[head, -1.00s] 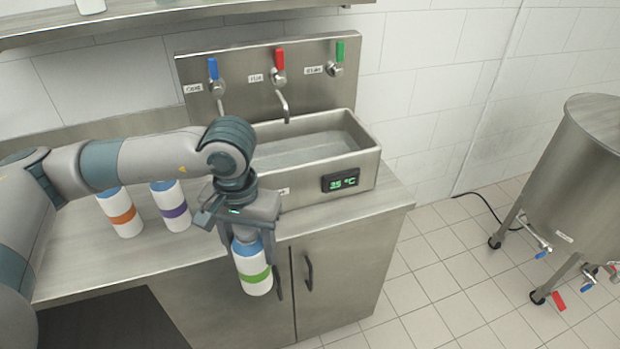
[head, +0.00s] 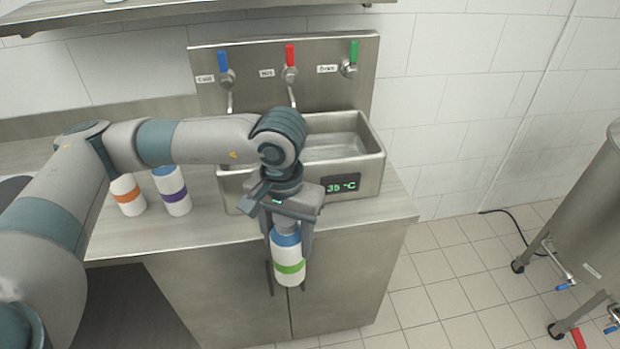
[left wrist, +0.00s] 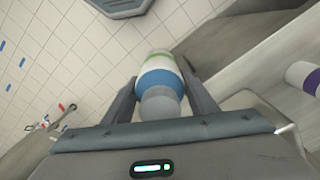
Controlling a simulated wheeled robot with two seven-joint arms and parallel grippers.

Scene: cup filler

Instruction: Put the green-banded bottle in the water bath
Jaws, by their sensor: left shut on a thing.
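The green-banded bottle (head: 288,262) is white with a blue shoulder and a green band. My left gripper (head: 290,245) is shut on it and holds it roughly upright in front of the counter's front edge. In the left wrist view the bottle (left wrist: 160,78) sits between the two fingers of the gripper (left wrist: 162,100). The water bath (head: 372,172) is a steel basin on the counter, behind and to the right of the gripper. Its display reads about 35 °C, and water shows inside. My arm hides its left part. My right gripper is not in view.
An orange-banded bottle (head: 128,196) and a purple-banded bottle (head: 176,196) stand on the counter (head: 150,232) to the left. Taps with blue, red and green handles (head: 290,56) are on the panel behind the bath. A steel tank (head: 590,225) stands on the floor at right.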

